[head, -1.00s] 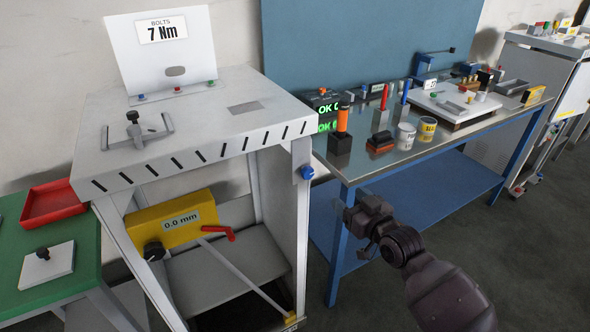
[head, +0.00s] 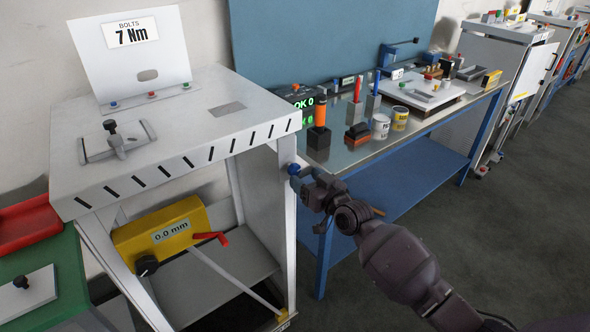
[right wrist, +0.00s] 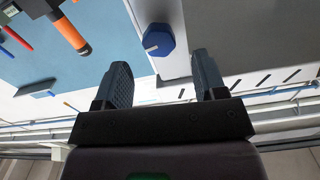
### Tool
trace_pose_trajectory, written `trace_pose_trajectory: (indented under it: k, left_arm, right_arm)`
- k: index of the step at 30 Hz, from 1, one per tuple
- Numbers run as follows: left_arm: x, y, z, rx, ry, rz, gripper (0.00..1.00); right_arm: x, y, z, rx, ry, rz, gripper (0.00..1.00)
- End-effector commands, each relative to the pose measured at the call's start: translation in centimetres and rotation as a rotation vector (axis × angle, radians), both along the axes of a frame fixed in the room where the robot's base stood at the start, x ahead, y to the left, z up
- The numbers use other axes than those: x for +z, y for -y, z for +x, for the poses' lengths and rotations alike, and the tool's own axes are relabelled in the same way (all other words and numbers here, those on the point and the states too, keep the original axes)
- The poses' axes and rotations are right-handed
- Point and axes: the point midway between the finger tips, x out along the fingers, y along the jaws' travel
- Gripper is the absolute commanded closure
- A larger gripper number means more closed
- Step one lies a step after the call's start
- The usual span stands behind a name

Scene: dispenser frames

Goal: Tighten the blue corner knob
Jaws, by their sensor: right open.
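The blue corner knob (head: 293,169) sits on the front right corner post of the grey dispenser frame (head: 180,130), just below its top. In the right wrist view the knob (right wrist: 158,40) shows as a blue hexagonal piece beyond the fingertips, lined up with the gap between them. My right gripper (head: 303,184) is open and close to the knob in the head view. In the right wrist view its two dark fingers (right wrist: 162,72) stand apart with nothing between them. My left gripper is not in view.
A blue-legged workbench (head: 345,152) stands to the right, with an orange-handled tool (head: 320,116) and pots on it. A yellow gauge box (head: 165,238) with a red lever hangs under the frame's top. A green table (head: 50,275) with a red tray (head: 28,226) stands at left.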

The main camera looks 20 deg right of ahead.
Motion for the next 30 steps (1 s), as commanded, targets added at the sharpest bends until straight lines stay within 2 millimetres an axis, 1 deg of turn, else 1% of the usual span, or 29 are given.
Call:
trace_pose_trajectory:
  k: [1,3,9,15,23,30]
  left_arm:
    - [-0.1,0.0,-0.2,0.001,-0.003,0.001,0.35]
    - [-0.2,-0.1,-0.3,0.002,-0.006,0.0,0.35]
    - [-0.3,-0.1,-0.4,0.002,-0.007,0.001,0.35]
    - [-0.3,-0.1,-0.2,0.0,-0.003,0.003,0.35]
    - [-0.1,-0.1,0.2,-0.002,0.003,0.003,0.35]
    - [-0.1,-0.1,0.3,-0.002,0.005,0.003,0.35]
  right_arm:
    - [0.0,-0.3,0.9,0.0,0.0,0.0,0.35]
    - [0.0,-0.7,1.9,0.0,0.0,-0.001,0.35]
    - [0.0,-1.4,4.0,0.0,0.0,-0.001,0.35]
    - [0.0,-1.7,4.8,0.0,-0.001,-0.001,0.35]
    - [0.0,-1.7,4.8,0.0,-0.001,-0.001,0.35]
    - [0.0,-1.7,4.8,0.0,0.0,-0.001,0.72]
